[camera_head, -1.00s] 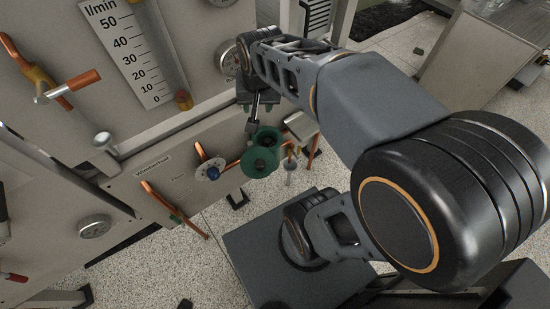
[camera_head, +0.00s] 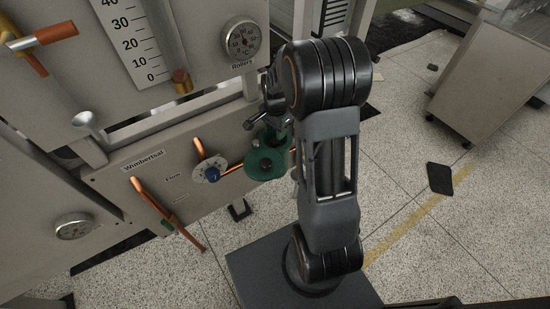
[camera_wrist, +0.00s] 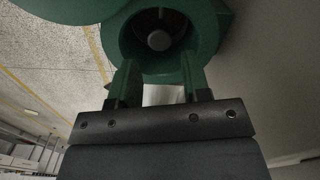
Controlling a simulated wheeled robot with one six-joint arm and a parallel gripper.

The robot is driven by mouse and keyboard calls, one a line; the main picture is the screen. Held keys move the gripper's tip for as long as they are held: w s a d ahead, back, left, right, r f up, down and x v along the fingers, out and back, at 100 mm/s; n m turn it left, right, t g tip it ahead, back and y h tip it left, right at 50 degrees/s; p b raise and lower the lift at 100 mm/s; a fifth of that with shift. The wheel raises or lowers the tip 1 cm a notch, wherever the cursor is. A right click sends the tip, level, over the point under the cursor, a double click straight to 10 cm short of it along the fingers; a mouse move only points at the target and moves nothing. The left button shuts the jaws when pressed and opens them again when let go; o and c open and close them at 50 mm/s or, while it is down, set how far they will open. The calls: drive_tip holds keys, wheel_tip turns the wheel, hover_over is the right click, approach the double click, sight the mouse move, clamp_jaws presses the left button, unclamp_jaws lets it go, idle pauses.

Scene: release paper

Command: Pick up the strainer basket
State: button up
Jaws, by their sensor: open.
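A green housing (camera_head: 268,164) is on the pipework at the front of the grey machine. In the wrist view the green housing (camera_wrist: 205,30) has a round opening facing me. Inside its dark bore is a small round grey end (camera_wrist: 159,40); I cannot tell whether it belongs to the strainer basket, and no basket shows clearly. My gripper (camera_wrist: 160,72) is open, its two fingers apart just in front of the opening's lower rim, with nothing seen between them. I cannot tell whether the fingers touch the housing. In the head view my arm partly hides the gripper and housing.
The Rollers gauge (camera_head: 242,41) is above.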

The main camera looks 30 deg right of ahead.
sight(275, 141)
drive_tip(key=shift+a+f, duration=0.1)
drive_tip(key=shift+f, duration=3.3)
drive_tip(key=shift+c, duration=0.2)
clamp_jaws()
